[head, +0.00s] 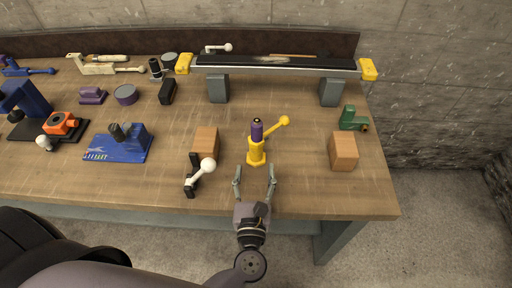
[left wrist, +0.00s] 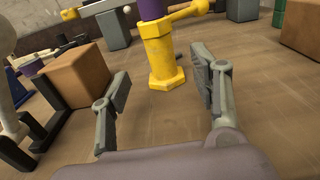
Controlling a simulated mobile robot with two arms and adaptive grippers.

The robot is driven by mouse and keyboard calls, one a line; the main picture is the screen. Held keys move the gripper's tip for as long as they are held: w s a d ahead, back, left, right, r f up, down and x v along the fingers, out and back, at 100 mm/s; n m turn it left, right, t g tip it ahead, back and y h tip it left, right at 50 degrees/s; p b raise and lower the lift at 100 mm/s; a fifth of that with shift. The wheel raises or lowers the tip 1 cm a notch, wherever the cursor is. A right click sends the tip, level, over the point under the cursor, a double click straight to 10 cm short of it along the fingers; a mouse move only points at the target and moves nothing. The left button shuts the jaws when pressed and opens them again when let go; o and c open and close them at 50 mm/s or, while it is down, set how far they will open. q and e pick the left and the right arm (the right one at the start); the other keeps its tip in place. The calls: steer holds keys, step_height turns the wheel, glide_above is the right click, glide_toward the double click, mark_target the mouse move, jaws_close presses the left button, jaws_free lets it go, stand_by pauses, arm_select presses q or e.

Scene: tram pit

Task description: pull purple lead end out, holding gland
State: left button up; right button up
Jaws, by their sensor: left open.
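The yellow gland (head: 256,156) stands upright on the workbench, with a hexagonal foot and a side arm ending in a ball. The purple lead end (head: 257,131) sticks up out of its top with a dark tip. In the left wrist view the gland (left wrist: 162,58) stands ahead, and the purple lead end (left wrist: 152,9) is cut off by the top edge. My left gripper (head: 255,182) is open and empty, just in front of the gland's foot. Its fingers (left wrist: 158,90) point at the gland, one on each side and apart from it. My right gripper is not in view.
A wooden block (head: 206,141) and a black stand with a white ball (head: 207,166) are left of the gland. Another wooden block (head: 343,151) is at the right. A long rail with yellow ends (head: 275,64) lies behind on grey supports. The bench front edge is near.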

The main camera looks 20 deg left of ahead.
mark_target(256, 154)
arm_select(q)
steer(key=p+x, duration=0.1)
steer(key=x, duration=0.5)
steer(key=shift+r, duration=0.1)
steer(key=shift+p+x, duration=0.4)
steer(key=shift+x, duration=0.35)
